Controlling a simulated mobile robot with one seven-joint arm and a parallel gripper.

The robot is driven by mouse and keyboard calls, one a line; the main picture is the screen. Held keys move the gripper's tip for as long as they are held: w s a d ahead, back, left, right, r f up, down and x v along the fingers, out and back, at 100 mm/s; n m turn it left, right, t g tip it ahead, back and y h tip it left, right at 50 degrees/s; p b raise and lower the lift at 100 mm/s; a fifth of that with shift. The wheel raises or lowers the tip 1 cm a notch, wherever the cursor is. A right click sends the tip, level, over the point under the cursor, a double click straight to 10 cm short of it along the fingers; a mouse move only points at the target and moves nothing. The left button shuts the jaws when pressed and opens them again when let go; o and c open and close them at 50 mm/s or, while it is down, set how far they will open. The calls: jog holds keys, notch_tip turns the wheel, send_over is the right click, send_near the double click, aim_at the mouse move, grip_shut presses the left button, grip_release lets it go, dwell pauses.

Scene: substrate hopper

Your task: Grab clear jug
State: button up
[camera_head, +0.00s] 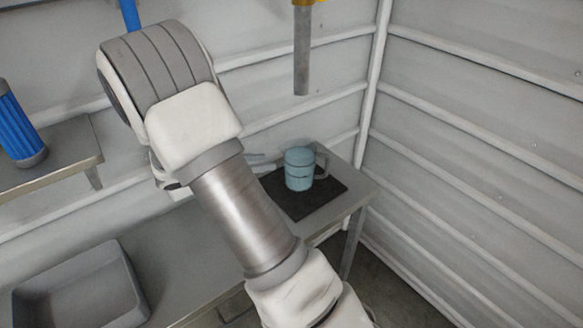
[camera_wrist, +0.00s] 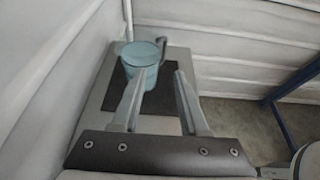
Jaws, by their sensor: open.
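The clear jug (camera_head: 299,170), tinted pale blue, stands upright on a black mat (camera_head: 318,203) at the right end of the metal table. Its handle is on its right side in the head view. In the wrist view the jug (camera_wrist: 141,58) shows beyond my left fingertip, which overlaps its lower part. My gripper (camera_wrist: 166,75) is open, with nothing between its fingers. I cannot tell whether a finger touches the jug. In the head view my arm hides most of the gripper.
A grey bin (camera_head: 82,290) sits at the lower left. A blue cylinder (camera_head: 18,125) stands on a shelf (camera_head: 60,158) at the left. A grey pipe (camera_head: 301,50) hangs above the jug. Ribbed walls (camera_head: 480,130) close in the table's back and right.

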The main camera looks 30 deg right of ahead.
aim_at(308, 159)
jog(key=x, duration=1.7)
jog(key=shift+s+d+f, duration=0.1)
jog(key=shift+s, duration=0.1)
jog(key=shift+c, duration=0.2)
grip_shut()
jog(key=shift+s+a+f, duration=0.1)
jog(key=shift+a+f, duration=0.1)
jog(key=shift+r, duration=0.1)
